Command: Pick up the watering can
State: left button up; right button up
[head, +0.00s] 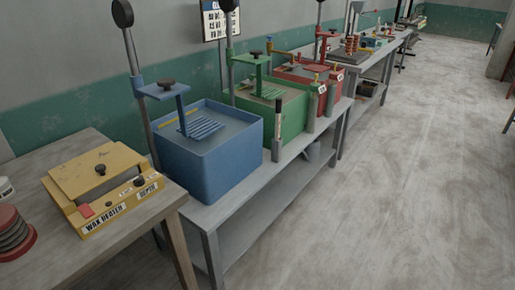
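I cannot make out a watering can for certain in the head view. Neither of my grippers is in view.
A wooden table (127,229) at the left holds a yellow wax heater (96,172) and a red-and-grey stack (13,236). The grey bench (238,203) carries blue (215,160), green (293,118) and red (333,88) tubs. The concrete floor (420,170) at the right is clear.

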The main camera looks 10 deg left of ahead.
aim_at(311, 153)
jog(key=u, duration=0.4)
jog(key=i+l+u, duration=0.3)
jog(key=l+u, duration=0.3)
jog(key=i+l+u, duration=0.1)
jog(key=l, duration=0.35)
jog(key=i+l+u, duration=0.1)
jog(key=l, duration=0.3)
jog(key=i+l+u, duration=0.1)
jog(key=l, duration=0.35)
jog(key=i+l+u, duration=0.1)
jog(key=l, duration=0.4)
jog(key=i+l, duration=0.1)
jog(key=l, duration=0.35)
jog(key=i+l, duration=0.1)
jog(key=l, duration=0.35)
jog(key=i+l, duration=0.15)
jog(key=l, duration=0.3)
jog(key=i+l, duration=0.1)
jog(key=l, duration=0.35)
jog(key=i+l, duration=0.1)
jog(key=l, duration=0.35)
jog(key=u, duration=0.05)
